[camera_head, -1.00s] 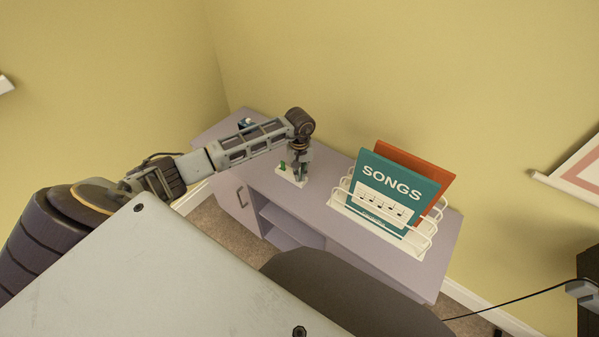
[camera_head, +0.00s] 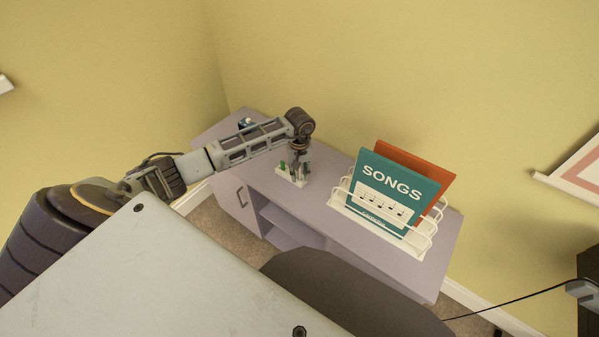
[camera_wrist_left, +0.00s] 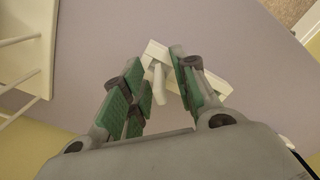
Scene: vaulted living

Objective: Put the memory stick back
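A small white holder (camera_head: 291,178) stands on the lilac cabinet top, below my left gripper (camera_head: 296,168). In the left wrist view the holder (camera_wrist_left: 213,84) lies beyond the fingertips, partly hidden by the right finger. A pale stick-shaped piece (camera_wrist_left: 159,84), which looks like the memory stick, shows between the fingers at the holder; I cannot tell how far it sits in it. My left gripper (camera_wrist_left: 157,62) has green pads and stands open, its fingers on either side of that piece with gaps showing. My right gripper is not in view.
A white wire rack (camera_head: 424,240) with a teal SONGS book (camera_head: 393,190) and an orange book (camera_head: 425,168) stands to the right on the cabinet (camera_head: 325,190). A small dark object (camera_head: 245,123) sits at the cabinet's far left end. Yellow walls close off the back.

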